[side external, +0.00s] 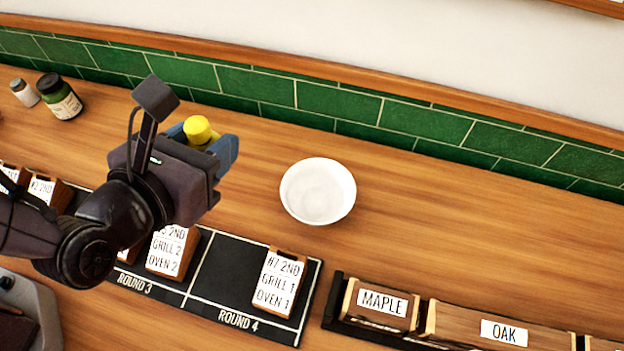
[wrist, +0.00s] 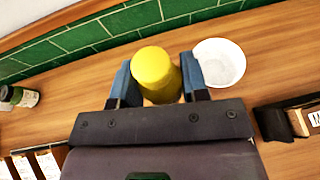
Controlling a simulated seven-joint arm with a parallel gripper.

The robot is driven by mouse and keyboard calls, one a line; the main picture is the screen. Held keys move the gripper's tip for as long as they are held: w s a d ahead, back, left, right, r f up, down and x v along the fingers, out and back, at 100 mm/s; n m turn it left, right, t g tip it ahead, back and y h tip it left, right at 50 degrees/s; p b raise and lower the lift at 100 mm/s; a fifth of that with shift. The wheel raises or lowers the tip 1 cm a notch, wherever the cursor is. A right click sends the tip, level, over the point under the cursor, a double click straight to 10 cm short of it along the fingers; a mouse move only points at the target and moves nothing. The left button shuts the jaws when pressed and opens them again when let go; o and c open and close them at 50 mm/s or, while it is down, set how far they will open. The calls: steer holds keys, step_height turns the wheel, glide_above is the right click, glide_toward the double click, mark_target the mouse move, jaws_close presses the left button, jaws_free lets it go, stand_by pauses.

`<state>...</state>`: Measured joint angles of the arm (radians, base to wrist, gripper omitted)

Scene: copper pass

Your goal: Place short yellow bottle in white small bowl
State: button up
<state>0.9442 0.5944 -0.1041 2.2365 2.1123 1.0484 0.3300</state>
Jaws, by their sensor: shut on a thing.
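The short yellow bottle (side external: 198,130) is between the fingers of my gripper (side external: 215,148) in the side external view, left of the bowl. In the wrist view the yellow bottle (wrist: 154,72) fills the gap between the two blue fingers of my gripper (wrist: 156,85), which is shut on it. The bottle's lower part is hidden by the gripper in the side view. The white small bowl (side external: 318,191) stands upright on the counter and looks empty. It also shows in the wrist view (wrist: 219,63), just right of the right finger and apart from the bottle.
A black board (side external: 222,275) with labelled wooden blocks lies along the front. A black rack (side external: 345,330) holds blocks marked MAPLE and OAK at the lower right. Counter around the bowl is clear.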

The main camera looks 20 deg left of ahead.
steer(key=shift+w+d+f, duration=1.65)
steer(key=shift+d+f, duration=0.25)
steer(key=shift+f, duration=0.15)
steer(key=shift+w+d+f, duration=1.6)
steer(key=shift+d+f, duration=0.25)
steer(key=shift+f, duration=0.15)
steer(key=shift+w+d+f, duration=1.65)
steer(key=shift+d+f, duration=0.25)
steer(key=shift+f, duration=0.15)
steer(key=shift+f, duration=0.3)
